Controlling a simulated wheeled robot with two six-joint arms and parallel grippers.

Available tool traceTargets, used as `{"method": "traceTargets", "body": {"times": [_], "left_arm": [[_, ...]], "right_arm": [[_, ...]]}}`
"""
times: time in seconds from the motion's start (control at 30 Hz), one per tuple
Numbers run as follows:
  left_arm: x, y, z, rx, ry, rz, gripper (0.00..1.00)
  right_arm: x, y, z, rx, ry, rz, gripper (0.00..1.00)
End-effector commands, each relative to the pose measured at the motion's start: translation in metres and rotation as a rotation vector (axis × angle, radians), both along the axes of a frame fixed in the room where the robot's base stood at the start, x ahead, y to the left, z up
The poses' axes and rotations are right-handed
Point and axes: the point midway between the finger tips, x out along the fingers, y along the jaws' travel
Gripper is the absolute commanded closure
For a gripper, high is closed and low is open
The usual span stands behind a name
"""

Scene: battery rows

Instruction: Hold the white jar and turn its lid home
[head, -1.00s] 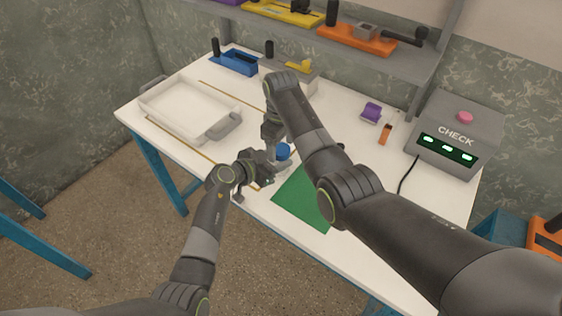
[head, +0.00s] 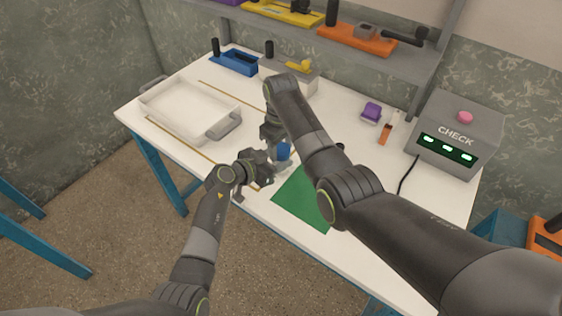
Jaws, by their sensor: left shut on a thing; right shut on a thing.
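The white jar (head: 281,166) stands near the front edge of the white table, at the left corner of the green mat. Much of it is hidden by my grippers. Its blue lid (head: 284,151) sits at its top; whether it is fully seated cannot be seen. My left gripper (head: 268,170) comes in low from the left and is shut on the jar's side. My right gripper (head: 279,147) points down from above and is shut on the lid; its arm covers part of the view.
A white tray (head: 152,106) stands on the left of the table. The green mat (head: 300,203) lies at the front. A grey CHECK box (head: 480,120) stands at the right. A purple block (head: 372,112), an orange item (head: 385,133) and a blue holder (head: 238,64) stand further back.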

Motion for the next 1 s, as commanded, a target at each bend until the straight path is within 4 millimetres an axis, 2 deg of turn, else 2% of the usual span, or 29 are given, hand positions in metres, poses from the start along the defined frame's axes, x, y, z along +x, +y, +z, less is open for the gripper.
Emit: {"method": "traceTargets", "body": {"times": [0.2, 0.33, 0.73, 0.77, 0.9, 1.0], "left_arm": [[-0.0001, 0.0001, -0.0002, 0.0, 0.0, 0.0, 1.0], [-0.0002, 0.0001, -0.0002, 0.0, 0.0, 0.0, 1.0], [-0.0002, 0.0001, -0.0003, 0.001, 0.001, 0.0, 1.0], [-0.0002, 0.0001, -0.0003, 0.001, 0.001, 0.0, 1.0], [-0.0002, 0.0001, -0.0003, 0.001, 0.001, 0.0, 1.0], [-0.0003, 0.0, -0.0003, 0.001, 0.001, -0.001, 1.0]], "right_arm": [[0.0005, -0.0005, 0.0001, -0.001, -0.002, -0.302, 0.8], [0.0004, -0.0005, 0.0001, -0.001, -0.002, -0.424, 0.8], [0.0005, -0.0006, 0.0001, -0.001, -0.002, -0.474, 0.8], [0.0005, -0.0006, 0.0001, -0.001, -0.002, -0.474, 0.49], [0.0004, -0.0005, 0.0001, -0.001, -0.001, -0.473, 0.31], [0.0003, -0.0001, 0.0001, -0.001, -0.001, -0.472, 0.31]]}}
